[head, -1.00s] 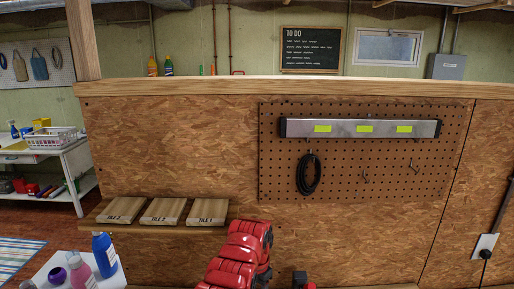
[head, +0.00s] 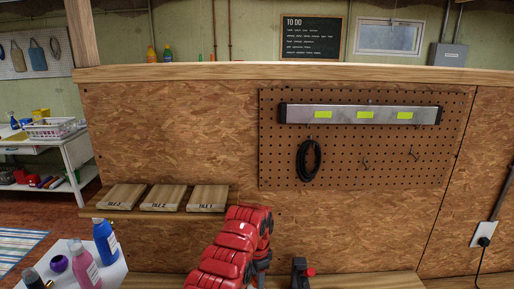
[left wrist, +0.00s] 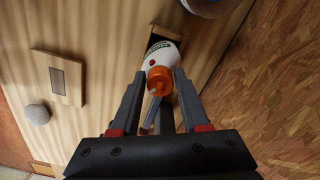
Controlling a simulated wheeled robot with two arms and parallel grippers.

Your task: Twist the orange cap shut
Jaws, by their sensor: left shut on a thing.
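The orange cap (left wrist: 160,79) shows in the left wrist view on top of a white bottle (left wrist: 162,52) with a green label and a red dot. The bottle sits in a dark opening in the wooden surface. My left gripper (left wrist: 159,76) is shut on the cap, with a finger on either side. Whether the cap is tight on the bottle cannot be told. In the head view only my red arm shows; the bottle and cap are not seen there. My right gripper is not in view.
The left wrist view shows a wooden block (left wrist: 58,78) with a grey plate and a grey rounded thing (left wrist: 37,114) on the wooden surface (left wrist: 100,30). In the head view, a chipboard wall with a pegboard (head: 350,160) and a shelf (head: 150,213) stands ahead. Bottles (head: 106,243) stand lower left.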

